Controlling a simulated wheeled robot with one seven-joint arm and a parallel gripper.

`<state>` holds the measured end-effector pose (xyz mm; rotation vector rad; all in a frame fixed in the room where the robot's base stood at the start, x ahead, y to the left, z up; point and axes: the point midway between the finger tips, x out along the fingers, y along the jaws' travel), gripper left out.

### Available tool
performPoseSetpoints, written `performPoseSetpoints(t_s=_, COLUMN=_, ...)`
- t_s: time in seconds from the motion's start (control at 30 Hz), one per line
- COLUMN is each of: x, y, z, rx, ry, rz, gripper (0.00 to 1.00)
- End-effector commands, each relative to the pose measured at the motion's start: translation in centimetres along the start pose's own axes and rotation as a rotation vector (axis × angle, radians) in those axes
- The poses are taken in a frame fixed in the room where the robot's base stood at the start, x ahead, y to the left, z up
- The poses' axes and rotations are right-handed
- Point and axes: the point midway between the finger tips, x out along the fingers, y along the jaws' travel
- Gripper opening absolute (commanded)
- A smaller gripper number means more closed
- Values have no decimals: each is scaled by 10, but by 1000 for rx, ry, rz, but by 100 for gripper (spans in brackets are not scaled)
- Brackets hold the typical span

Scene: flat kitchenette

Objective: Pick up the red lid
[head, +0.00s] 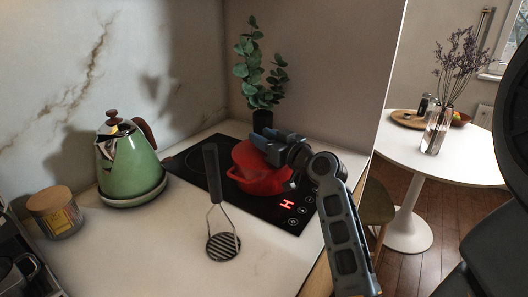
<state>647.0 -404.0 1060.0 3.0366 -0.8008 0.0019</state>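A red pot (264,184) stands on the black hob. The red lid (247,155) appears to be on top of the pot, and its left part shows. My gripper (262,139) is over the pot, at the top of the lid, coming in from the right. It hides the right part of the lid and the lid's knob. I cannot tell whether the fingers are apart, shut or touching the lid.
A masher (213,182) is in front of the pot. A green kettle (130,165) and a lidded jar (56,215) are at the left. A plant in a dark vase (262,122) stands behind the pot. A white round table (403,151) is at the right.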

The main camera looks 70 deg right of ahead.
Motion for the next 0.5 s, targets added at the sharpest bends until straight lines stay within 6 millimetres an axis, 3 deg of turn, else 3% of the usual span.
performPoseSetpoints(t_s=0.37, x=0, y=-1, z=0, rx=0, ry=0, rz=-2, gripper=0)
performPoseSetpoints(t_s=0.5, x=0, y=0, z=-1, rx=0, ry=1, rz=-1, gripper=0)
